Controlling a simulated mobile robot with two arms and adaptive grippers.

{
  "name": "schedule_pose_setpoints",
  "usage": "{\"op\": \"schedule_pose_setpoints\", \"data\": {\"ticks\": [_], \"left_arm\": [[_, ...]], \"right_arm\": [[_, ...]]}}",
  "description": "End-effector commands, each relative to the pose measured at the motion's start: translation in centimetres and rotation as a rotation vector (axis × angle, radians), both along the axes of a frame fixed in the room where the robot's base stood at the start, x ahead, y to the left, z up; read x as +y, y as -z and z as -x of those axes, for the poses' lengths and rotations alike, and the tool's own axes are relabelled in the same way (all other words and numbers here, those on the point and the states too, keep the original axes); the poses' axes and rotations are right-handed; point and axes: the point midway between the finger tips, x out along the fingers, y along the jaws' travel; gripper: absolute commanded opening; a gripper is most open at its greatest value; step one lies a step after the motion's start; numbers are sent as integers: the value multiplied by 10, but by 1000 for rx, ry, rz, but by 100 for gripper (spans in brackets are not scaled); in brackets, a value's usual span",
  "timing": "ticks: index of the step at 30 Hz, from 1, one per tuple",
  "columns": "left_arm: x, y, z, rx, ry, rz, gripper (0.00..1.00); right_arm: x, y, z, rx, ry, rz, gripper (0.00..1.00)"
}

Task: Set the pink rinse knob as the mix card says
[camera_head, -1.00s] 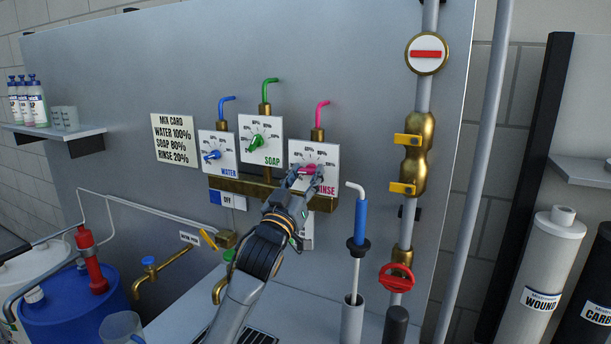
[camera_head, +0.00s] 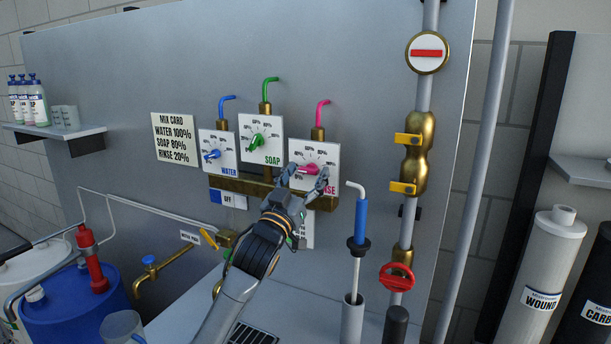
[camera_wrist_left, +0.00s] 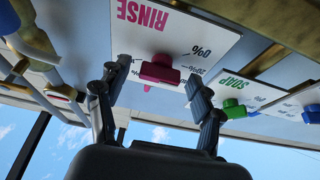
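The pink rinse knob (camera_head: 309,169) sits on the white RINSE dial plate (camera_head: 328,154), the rightmost of three. Its bar points left in the head view. My left gripper (camera_head: 304,181) is open just in front of and below the knob. In the left wrist view its fingers (camera_wrist_left: 158,76) are spread either side of the knob with gaps, not visibly touching it. The mix card (camera_head: 175,140) reads water 100%, soap 80%, rinse 20%. My right gripper is out of view.
The green soap knob (camera_head: 258,140) and blue water knob (camera_head: 212,155) are close on the left. A brass manifold (camera_head: 240,187) runs below the plates. A blue-handled pump (camera_head: 360,222) and a pipe with a red valve wheel (camera_head: 397,277) stand on the right.

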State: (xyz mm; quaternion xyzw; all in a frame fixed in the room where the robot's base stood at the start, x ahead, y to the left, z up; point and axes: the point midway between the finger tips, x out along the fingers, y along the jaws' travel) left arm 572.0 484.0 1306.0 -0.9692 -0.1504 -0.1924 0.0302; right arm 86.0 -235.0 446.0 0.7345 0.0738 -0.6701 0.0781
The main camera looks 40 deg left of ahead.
Motion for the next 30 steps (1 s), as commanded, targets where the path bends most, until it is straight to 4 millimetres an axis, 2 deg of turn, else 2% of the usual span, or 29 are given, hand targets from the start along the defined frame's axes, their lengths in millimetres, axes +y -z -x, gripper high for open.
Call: {"op": "schedule_pose_setpoints", "data": {"ticks": [5, 9, 21, 25, 30], "left_arm": [[0, 0, 0, 0, 0, 1, 66], [-4, 5, 8, 1, 2, 2, 66], [-25, 36, 79, 3, 0, 2, 66], [-30, 43, 95, 1, 1, 2, 66], [-33, 46, 105, 1, 0, 1, 66]], "right_arm": [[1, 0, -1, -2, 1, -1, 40], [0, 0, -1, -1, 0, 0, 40], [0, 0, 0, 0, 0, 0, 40], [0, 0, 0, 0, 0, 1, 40], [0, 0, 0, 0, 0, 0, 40]]}}
